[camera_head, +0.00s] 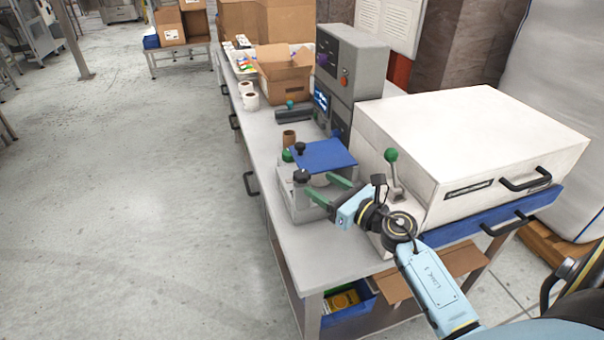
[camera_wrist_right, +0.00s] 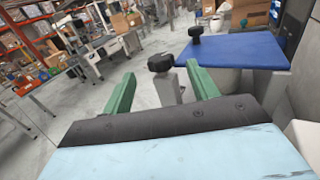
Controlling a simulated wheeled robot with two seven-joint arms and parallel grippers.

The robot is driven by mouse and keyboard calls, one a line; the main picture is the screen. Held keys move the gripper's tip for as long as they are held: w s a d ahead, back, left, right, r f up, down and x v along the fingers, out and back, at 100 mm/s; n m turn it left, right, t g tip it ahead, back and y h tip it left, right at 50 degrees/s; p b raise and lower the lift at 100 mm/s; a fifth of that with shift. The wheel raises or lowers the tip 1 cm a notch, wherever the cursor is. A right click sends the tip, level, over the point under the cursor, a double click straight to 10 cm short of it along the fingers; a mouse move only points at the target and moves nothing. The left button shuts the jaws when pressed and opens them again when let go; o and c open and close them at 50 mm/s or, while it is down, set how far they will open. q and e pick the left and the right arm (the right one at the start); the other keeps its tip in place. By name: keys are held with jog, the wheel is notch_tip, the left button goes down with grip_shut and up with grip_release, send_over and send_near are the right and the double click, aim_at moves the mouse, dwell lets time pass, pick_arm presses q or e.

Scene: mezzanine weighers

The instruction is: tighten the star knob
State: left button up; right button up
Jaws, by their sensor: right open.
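A black star knob (camera_head: 301,176) stands on the near left corner of a grey weighing fixture (camera_head: 306,204) on the bench. In the right wrist view the knob (camera_wrist_right: 161,63) sits on a grey post, beyond and between the finger ends. A second black knob (camera_head: 300,147) stands farther back by the blue plate (camera_head: 324,155); it also shows in the wrist view (camera_wrist_right: 196,31). My right gripper (camera_head: 318,184) has green fingers, spread apart and empty, pointing toward the near knob. Contact cannot be told. My left gripper is out of view.
A green-topped lever (camera_head: 391,157) and a large white box (camera_head: 470,150) stand right of the fixture. Behind are a brown cup (camera_head: 289,138), a grey control cabinet (camera_head: 350,65) and an open carton (camera_head: 284,78). The floor (camera_head: 140,200) left of the bench is clear.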

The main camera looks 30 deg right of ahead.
aim_at(308, 177)
jog(key=x, duration=0.7)
jog(key=shift+w+a+f, duration=0.1)
jog(key=shift+w+f, duration=0.05)
jog(key=shift+w, duration=0.1)
jog(key=c, duration=1)
jog(key=shift+p, duration=0.3)
